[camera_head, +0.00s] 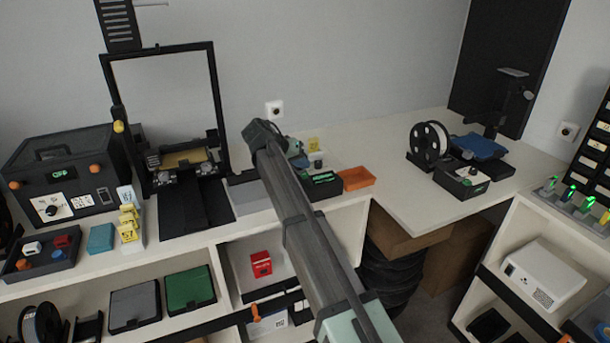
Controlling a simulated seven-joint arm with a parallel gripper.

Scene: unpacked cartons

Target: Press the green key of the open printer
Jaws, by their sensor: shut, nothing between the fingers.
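The open-frame printer (212,78) stands at the back left of the bench, with a tall black frame and a yellowish bed. A small black control box (322,189) with a green display sits to its right, partly behind my arm. I cannot make out a green key on either. My arm reaches from the bottom right across the middle. My gripper (302,161) shows small at its far end, just behind the control box, and is shut and empty. My arm hides part of it, and I cannot tell whether it touches the box.
An enclosed black printer (72,150) stands at the left. An orange tray (357,178) lies right of the control box.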

